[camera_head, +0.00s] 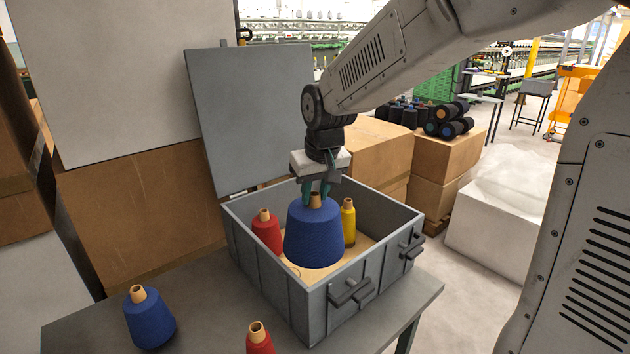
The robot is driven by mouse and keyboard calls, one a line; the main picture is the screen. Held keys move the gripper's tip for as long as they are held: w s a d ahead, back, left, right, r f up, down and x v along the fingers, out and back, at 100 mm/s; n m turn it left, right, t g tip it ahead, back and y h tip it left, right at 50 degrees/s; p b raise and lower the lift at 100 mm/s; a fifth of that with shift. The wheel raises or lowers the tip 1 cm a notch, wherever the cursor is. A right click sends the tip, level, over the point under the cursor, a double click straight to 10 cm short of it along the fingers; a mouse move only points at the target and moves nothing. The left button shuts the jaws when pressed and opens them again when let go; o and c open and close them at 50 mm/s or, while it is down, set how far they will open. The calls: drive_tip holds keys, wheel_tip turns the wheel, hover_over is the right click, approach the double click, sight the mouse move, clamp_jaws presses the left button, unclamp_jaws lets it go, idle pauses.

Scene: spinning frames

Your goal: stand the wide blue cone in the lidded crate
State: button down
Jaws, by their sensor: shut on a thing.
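The wide blue cone (314,236) is upright, a large blue yarn package on a tan core. My gripper (316,190) is shut on the top of its core and holds it over the lidded crate. The cone's lower part overlaps the inside of the crate; I cannot tell whether its base touches the floor. The lidded crate (310,296) is grey, with its lid (255,115) raised at the back. Inside it stand a red cone (267,232) to the left and a slim yellow cone (348,224) to the right.
The crate stands on a grey table (210,300). A smaller blue cone (150,320) and another red cone (260,340) stand on the table in front of it. Cardboard boxes (140,215) stand behind and to the left. Latches (352,292) jut from the crate's front.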

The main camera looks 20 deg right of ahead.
drive_tip(key=shift+f, duration=8.15)
drive_tip(key=c, duration=1)
unclamp_jaws()
drive_tip(key=shift+c, duration=0.2)
drive_tip(key=shift+s+f, duration=0.1)
drive_tip(key=v, duration=0.8)
